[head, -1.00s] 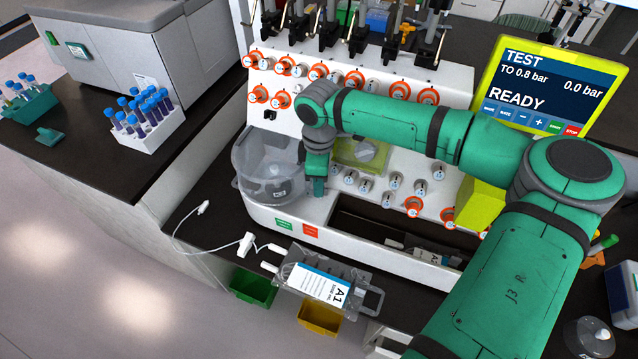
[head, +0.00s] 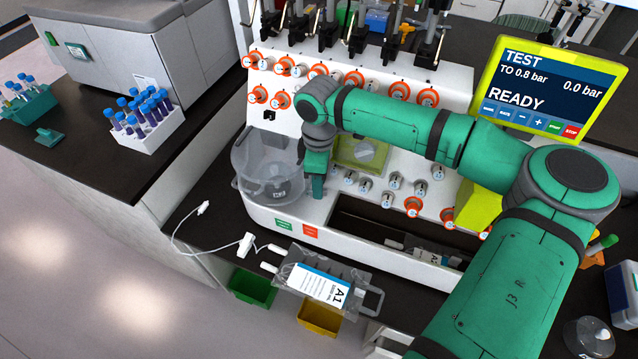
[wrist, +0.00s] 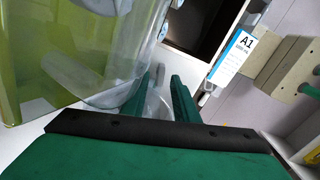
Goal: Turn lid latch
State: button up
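A clear round chamber with a transparent lid (head: 262,160) sits at the left front of the white processor; the clear plastic also shows in the wrist view (wrist: 120,55). My gripper (head: 317,187) points down close against the chamber's right side. In the wrist view its two green fingers (wrist: 160,98) stand apart with a pale, translucent piece (wrist: 157,106) between them. The left finger is partly behind the clear plastic. I cannot tell if the piece is the latch or if the fingers press on it. No latch is clearly visible in the head view.
The white processor (head: 285,125) has many orange-ringed knobs. A yellow-green block with a round knob (head: 362,152) is just right of my gripper. A bag labelled A1 (head: 318,283) lies in front, above green (head: 252,288) and yellow bins (head: 320,318). The screen (head: 550,90) reads READY.

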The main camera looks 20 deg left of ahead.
notch_tip(320, 180, up, 10)
dwell(0.4)
